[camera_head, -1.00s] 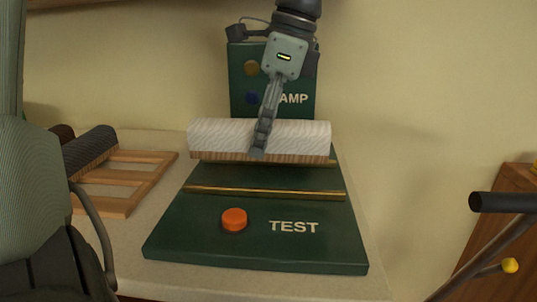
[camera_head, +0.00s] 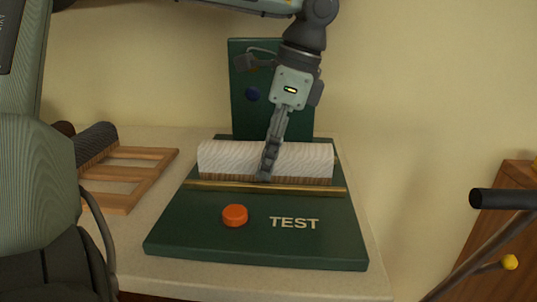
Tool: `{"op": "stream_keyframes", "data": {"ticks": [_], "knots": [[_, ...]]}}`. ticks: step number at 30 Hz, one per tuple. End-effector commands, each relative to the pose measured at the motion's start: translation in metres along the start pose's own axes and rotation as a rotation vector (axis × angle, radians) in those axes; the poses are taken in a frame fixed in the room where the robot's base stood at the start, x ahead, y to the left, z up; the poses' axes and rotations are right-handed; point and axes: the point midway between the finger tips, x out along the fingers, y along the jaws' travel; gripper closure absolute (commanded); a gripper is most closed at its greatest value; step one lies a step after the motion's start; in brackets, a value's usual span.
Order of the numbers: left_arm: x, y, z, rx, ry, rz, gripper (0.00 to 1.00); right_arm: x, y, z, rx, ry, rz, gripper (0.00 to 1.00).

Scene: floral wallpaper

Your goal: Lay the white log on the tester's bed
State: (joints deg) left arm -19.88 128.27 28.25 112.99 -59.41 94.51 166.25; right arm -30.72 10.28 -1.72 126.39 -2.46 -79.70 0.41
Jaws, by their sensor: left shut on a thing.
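The white log (camera_head: 222,157), ribbed white above with a brown lower band, lies crosswise over the tester's bed, just behind the front brass rail. The green tester (camera_head: 195,237) has an orange button (camera_head: 235,215), the word TEST and an upright back panel (camera_head: 242,110). My left gripper (camera_head: 265,172) comes down from above and is shut on the log near its middle. I cannot tell whether the log touches the bed. The rear rail is mostly hidden behind the log. My right gripper is not in view.
A wooden rack (camera_head: 125,180) with a dark log (camera_head: 92,145) stands left of the tester. A wooden cabinet (camera_head: 510,225) and a dark bar with a yellow knob (camera_head: 510,262) are at the right. The tester's front is clear.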

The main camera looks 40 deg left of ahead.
Motion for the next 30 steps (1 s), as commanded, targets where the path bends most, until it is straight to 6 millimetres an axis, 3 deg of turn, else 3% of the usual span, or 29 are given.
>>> {"op": "stream_keyframes", "data": {"ticks": [1, 6, 18, 20, 30], "knots": [[0.000, 0.000, 0.000, 0.000, 0.000, 0.000, 0.51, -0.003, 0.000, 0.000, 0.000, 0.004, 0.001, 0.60], [0.000, 0.000, 0.000, 0.000, 0.000, 0.000, 0.32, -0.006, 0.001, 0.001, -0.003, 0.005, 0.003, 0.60], [-0.003, 0.000, 0.001, 0.001, 0.001, 0.001, 0.32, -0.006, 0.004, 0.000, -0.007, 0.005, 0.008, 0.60], [-0.006, 0.000, 0.001, 0.000, 0.001, 0.000, 0.32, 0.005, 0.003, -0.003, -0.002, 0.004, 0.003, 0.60], [-0.078, -0.001, 0.001, -0.002, -0.001, -0.004, 0.32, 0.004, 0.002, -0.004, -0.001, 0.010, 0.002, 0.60]]}}
